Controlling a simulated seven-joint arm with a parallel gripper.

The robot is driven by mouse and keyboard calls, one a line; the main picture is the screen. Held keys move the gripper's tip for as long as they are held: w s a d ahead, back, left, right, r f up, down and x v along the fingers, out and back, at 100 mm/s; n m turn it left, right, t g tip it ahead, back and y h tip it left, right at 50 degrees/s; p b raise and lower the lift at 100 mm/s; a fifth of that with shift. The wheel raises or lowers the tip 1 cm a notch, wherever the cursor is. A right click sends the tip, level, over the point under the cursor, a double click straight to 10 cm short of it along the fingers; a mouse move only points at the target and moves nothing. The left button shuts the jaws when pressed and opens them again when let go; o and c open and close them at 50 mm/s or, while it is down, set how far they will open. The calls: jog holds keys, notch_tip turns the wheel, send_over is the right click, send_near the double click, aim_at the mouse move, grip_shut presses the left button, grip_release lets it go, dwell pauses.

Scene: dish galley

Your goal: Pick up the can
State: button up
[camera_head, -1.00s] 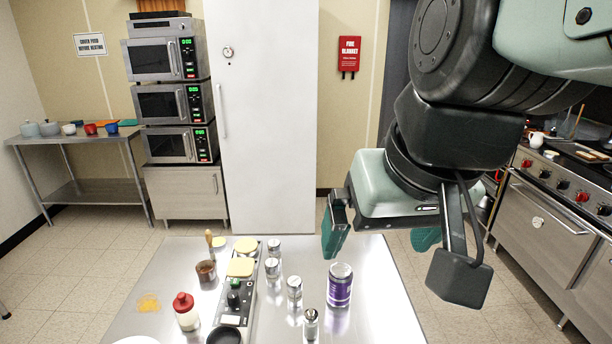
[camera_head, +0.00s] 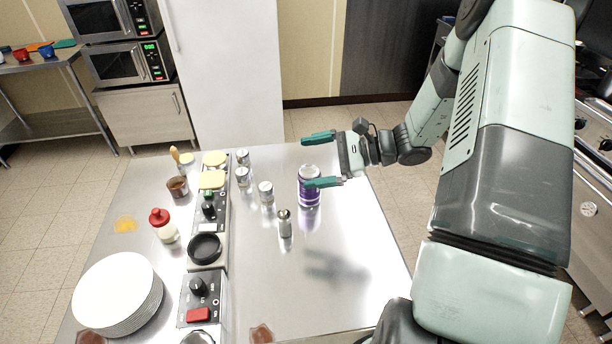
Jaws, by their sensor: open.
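A purple can (camera_head: 309,194) with a silver top stands upright on the steel table (camera_head: 340,238), right of its middle. My gripper (camera_head: 320,160) is open, its two teal fingers pointing left. Nothing is seen held between the fingers. I cannot tell whether the nearer finger touches the can or hangs above it.
Several small metal-topped shakers stand left of the can, one (camera_head: 285,222) close in front. A burner strip (camera_head: 205,270), a red-capped bottle (camera_head: 163,226), a brown jar (camera_head: 178,188) and a plate stack (camera_head: 117,295) fill the left. The table's front right is clear.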

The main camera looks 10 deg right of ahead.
aim_at(304, 178)
jog(key=d+f+m+t, duration=0.2)
jog(key=f+m, duration=0.1)
jog(key=f, duration=0.1)
jog(key=w+d+f+m+t, duration=0.1)
jog(key=d+f+m+t, duration=0.1)
jog(key=f+m+t, duration=0.1)
jog(key=d+f+m+t, duration=0.2)
jog(key=f+m+t, duration=0.1)
jog(key=f, duration=0.3)
jog(key=shift+w+d+m, duration=0.3)
jog(key=shift+w+m, duration=0.1)
jog(key=shift+m, duration=0.2)
jog(key=shift+w+f+m+t+h, duration=0.1)
jog(key=shift+f+m+t+h, duration=0.2)
jog(key=x, duration=1)
jog(key=shift+w+a+f, duration=0.1)
jog(key=shift+w, duration=0.05)
jog(key=c, duration=1.3)
